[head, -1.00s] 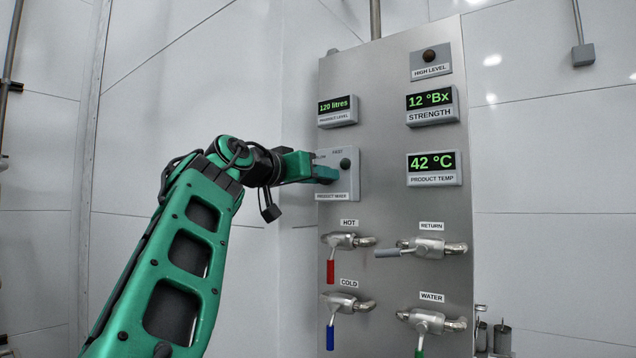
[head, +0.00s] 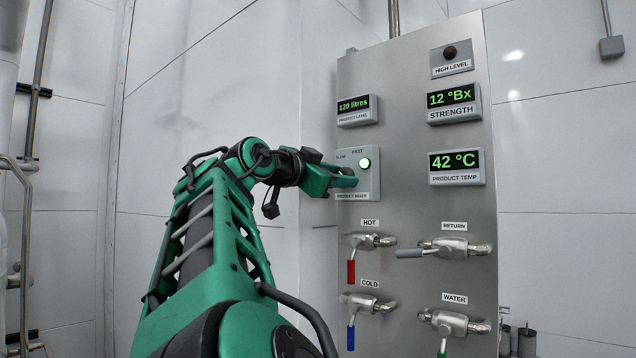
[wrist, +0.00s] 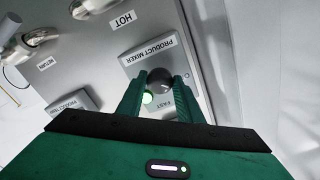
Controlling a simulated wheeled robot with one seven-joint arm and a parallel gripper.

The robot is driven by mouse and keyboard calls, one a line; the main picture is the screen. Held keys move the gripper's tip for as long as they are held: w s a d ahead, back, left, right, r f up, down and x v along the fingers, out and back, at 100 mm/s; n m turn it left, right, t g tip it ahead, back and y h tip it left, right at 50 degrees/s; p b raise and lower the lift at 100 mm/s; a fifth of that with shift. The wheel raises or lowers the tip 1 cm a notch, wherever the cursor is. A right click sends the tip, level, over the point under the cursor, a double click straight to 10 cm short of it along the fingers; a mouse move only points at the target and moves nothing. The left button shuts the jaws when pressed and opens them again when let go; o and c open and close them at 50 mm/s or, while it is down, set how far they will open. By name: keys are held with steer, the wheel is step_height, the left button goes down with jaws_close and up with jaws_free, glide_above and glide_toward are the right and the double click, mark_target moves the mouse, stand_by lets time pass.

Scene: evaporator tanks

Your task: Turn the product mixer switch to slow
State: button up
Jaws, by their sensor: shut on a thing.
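The product mixer box (head: 372,190) is on the left side of the steel panel, with SLOW and FAST marks above its switch. My gripper (head: 347,178) reaches the box from the left.
The steel panel (head: 410,120) also carries displays for product level (head: 357,109), strength (head: 453,103) and product temp (head: 456,165). Below the mixer box are valves with a red handle (head: 351,270) and a blue handle (head: 351,337). The wall left of the panel is bare.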

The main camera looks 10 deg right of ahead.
steer(key=shift+w+a, duration=0.15)
steer(key=shift+a, duration=0.05)
stand_by(0.4)
steer(key=o, duration=1)
steer(key=shift+o, duration=0.2)
steer(key=shift+d, duration=0.1)
steer(key=v, duration=1)
steer(key=shift+a, duration=0.35)
steer(key=shift+f, duration=0.1)
